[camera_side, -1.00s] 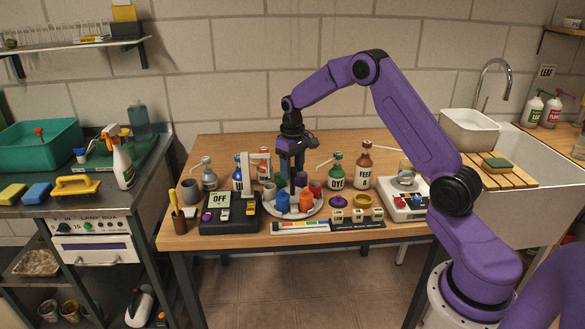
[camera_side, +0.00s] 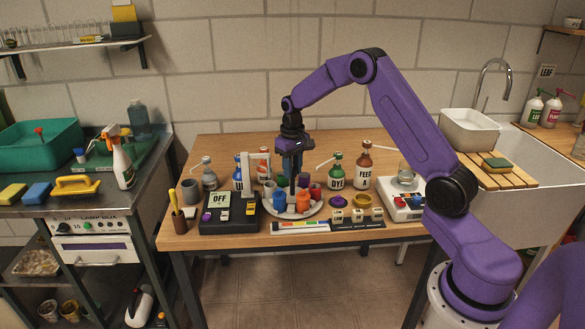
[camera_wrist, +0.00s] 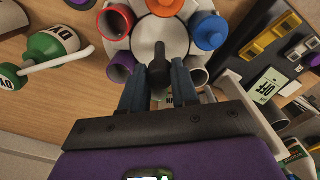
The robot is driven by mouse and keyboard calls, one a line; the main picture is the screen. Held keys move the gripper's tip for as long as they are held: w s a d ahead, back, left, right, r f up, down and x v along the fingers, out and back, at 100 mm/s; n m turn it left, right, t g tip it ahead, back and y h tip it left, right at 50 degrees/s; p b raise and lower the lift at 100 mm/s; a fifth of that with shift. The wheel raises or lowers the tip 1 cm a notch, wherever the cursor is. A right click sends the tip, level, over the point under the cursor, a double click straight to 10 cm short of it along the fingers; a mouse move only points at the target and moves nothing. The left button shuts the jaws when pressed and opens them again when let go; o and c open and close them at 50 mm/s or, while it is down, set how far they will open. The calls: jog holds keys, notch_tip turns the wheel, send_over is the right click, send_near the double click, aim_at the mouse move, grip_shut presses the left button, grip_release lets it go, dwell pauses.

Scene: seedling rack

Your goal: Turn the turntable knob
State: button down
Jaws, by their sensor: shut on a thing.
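The turntable (camera_side: 291,215) is a pale round plate on the wooden table, with several coloured cups around its rim. A blue cup (camera_side: 279,201) and an orange cup (camera_side: 303,202) are at its front in the side view. In the wrist view, the turntable (camera_wrist: 160,30) shows from above. Its dark knob (camera_wrist: 159,62) stands at its centre. My gripper (camera_wrist: 159,78) is shut on the knob, with one blue finger on each side. In the side view, my gripper (camera_side: 292,182) points straight down over the centre of the turntable, and its fingertips are hard to make out.
A black box with an OFF display (camera_side: 219,200) stands left of the turntable. A colour strip (camera_side: 300,227) and small labelled blocks (camera_side: 357,215) lie in front. A white device (camera_side: 405,205) is at right.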

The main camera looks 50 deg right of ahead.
jog(key=m, duration=0.5)
jog(key=shift+m, duration=2.5)
jog(key=c, duration=0.8)
grip_release()
jog(key=shift+c, duration=0.2)
jog(key=shift+r, duration=0.1)
notch_tip(320, 180, up, 17)
jog(key=shift+r, duration=0.15)
